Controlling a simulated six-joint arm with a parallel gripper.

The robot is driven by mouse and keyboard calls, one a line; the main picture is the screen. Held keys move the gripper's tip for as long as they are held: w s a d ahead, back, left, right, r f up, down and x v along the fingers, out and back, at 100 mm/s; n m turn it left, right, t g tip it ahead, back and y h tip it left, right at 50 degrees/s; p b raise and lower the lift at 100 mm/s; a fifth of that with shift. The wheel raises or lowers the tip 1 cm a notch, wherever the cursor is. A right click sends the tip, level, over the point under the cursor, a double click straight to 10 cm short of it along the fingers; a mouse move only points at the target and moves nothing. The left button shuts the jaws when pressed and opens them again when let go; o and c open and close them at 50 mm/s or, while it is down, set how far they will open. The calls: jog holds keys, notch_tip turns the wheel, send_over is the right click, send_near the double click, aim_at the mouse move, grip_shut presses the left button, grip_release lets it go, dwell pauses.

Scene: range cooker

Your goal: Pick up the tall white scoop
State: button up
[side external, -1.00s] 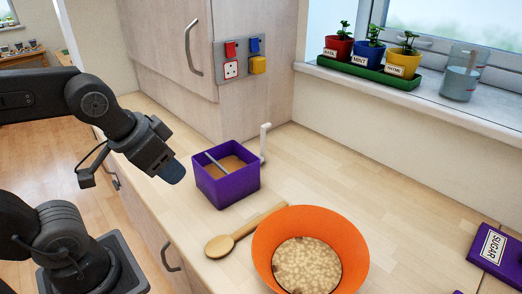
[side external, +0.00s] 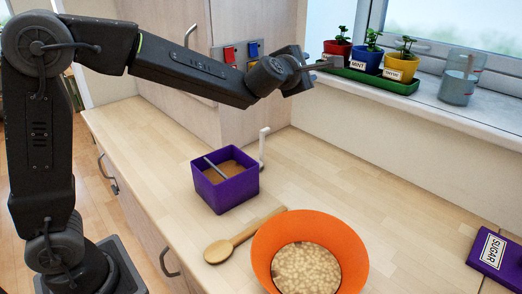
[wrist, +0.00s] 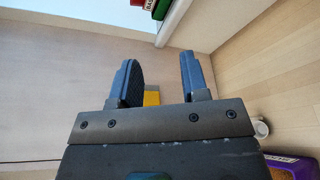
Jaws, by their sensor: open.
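The tall white scoop (side external: 264,146) stands upright on the worktop just behind the purple box (side external: 231,194). Its slim handle points up and its lower part is partly hidden by the box. A pale round thing (wrist: 260,128), which looks like the scoop from above, shows at the lower right of the wrist view beside the purple box (wrist: 300,163). My gripper (side external: 318,66) is high above the scoop and to its right, near the windowsill. In the wrist view its two fingers (wrist: 158,68) are apart with nothing between them.
The green tray (side external: 367,77) with several potted herbs stands on the sill close to my gripper, with a glass jar (side external: 457,88) to the right. An orange bowl (side external: 310,222) and wooden spoon (side external: 240,237) lie in front. The worktop right of the scoop is clear.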

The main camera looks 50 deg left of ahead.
jog(key=w+a+f+n+g+y, duration=0.2)
jog(key=w+a+f+n+y, duration=0.15)
jog(key=f+n+y, duration=0.4)
jog(key=n+g+y, duration=0.4)
jog(key=n+g, duration=0.4)
jog(key=n, duration=0.5)
send_over(264, 143)
jog(key=w+d, duration=0.4)
jog(key=w, duration=0.1)
notch_tip(264, 143, down, 9)
jog(key=s+f+n+g, duration=0.1)
jog(key=f+n+g, duration=0.1)
jog(key=s+f+n+g+y, duration=0.1)
jog(key=s+f+n+g, duration=0.1)
jog(key=s+d+f+n+g+y, duration=0.1)
jog(key=f+n+g, duration=0.1)
jog(key=shift+s+f+n, duration=0.25)
jog(key=shift+s+f, duration=0.05)
jog(key=shift+f, duration=0.1)
jog(key=shift+s+a, duration=0.1)
jog(key=shift+a, duration=0.2)
jog(key=a, duration=0.7)
jog(key=shift+s, duration=0.15)
grip_shut()
